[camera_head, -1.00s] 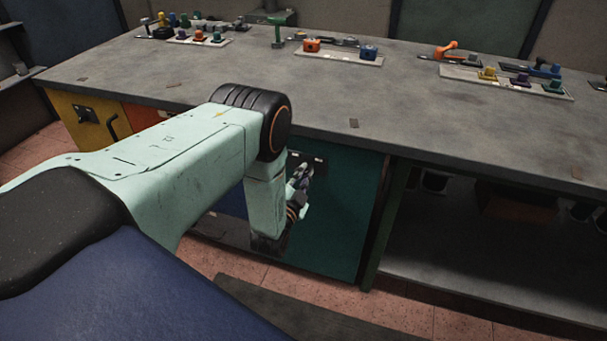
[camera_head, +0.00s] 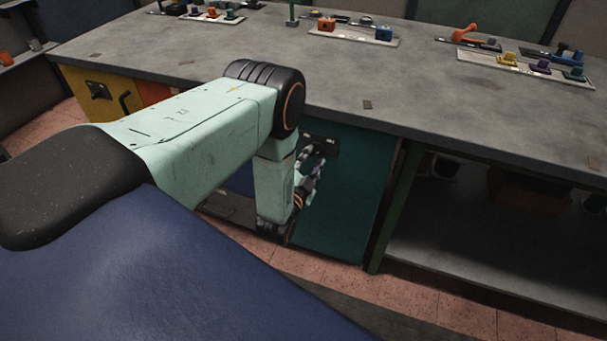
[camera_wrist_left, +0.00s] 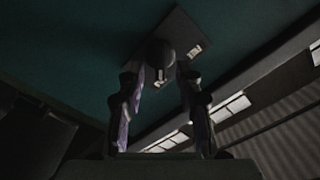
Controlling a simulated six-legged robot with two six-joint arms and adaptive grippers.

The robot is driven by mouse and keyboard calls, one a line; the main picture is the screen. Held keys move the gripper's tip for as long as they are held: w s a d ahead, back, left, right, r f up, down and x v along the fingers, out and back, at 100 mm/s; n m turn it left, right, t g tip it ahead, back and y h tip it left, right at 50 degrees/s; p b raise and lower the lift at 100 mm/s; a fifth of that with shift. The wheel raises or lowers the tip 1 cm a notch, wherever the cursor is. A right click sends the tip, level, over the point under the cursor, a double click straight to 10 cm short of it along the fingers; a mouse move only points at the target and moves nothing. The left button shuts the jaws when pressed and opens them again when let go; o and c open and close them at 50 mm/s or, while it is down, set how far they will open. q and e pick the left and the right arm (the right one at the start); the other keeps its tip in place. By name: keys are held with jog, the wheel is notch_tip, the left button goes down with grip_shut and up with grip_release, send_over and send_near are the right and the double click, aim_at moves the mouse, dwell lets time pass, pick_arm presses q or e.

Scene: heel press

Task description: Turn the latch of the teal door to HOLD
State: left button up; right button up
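The teal door (camera_head: 352,195) is shut in the bench front, and it fills the upper left of the wrist view. Its latch has a dark plate (camera_head: 328,147) near the door's top. In the left wrist view the plate (camera_wrist_left: 192,38) carries a rounded dark knob (camera_wrist_left: 160,53) and small pale marks that I cannot read. My left gripper (camera_head: 316,166) is just in front of the latch. In the wrist view its two fingers (camera_wrist_left: 160,80) stand apart, with the knob between and just beyond their tips; contact cannot be told. My right gripper is not in view.
The grey bench top (camera_head: 230,65) overhangs the doors. Yellow (camera_head: 85,92) and orange (camera_head: 155,92) doors are further left. An open bay (camera_head: 470,235) lies right of the teal door. Trays with coloured knobs (camera_head: 350,35) stand at the back of the bench.

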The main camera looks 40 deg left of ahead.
pick_arm(q)
jog(key=v, duration=1)
jog(key=shift+d, duration=0.1)
dwell(0.4)
jog(key=s+d+f+n+g+h, duration=0.1)
jog(key=s+d+f+n+g, duration=0.15)
jog(key=s+f+g, duration=0.3)
jog(key=s+d+f+n+g+h, duration=0.1)
jog(key=s+d+f+n+g, duration=0.15)
jog(key=s+f+g, duration=0.35)
jog(key=s+d+r+n+g+h, duration=0.1)
jog(key=s+d+r+g, duration=0.1)
jog(key=s, duration=0.6)
jog(key=s+d+r+g+h, duration=0.1)
jog(key=s+d+r+g, duration=0.1)
jog(key=s, duration=0.7)
jog(key=shift+d+r+n+g, duration=0.3)
jog(key=shift+d+n+g, duration=0.15)
jog(key=shift+g, duration=0.7)
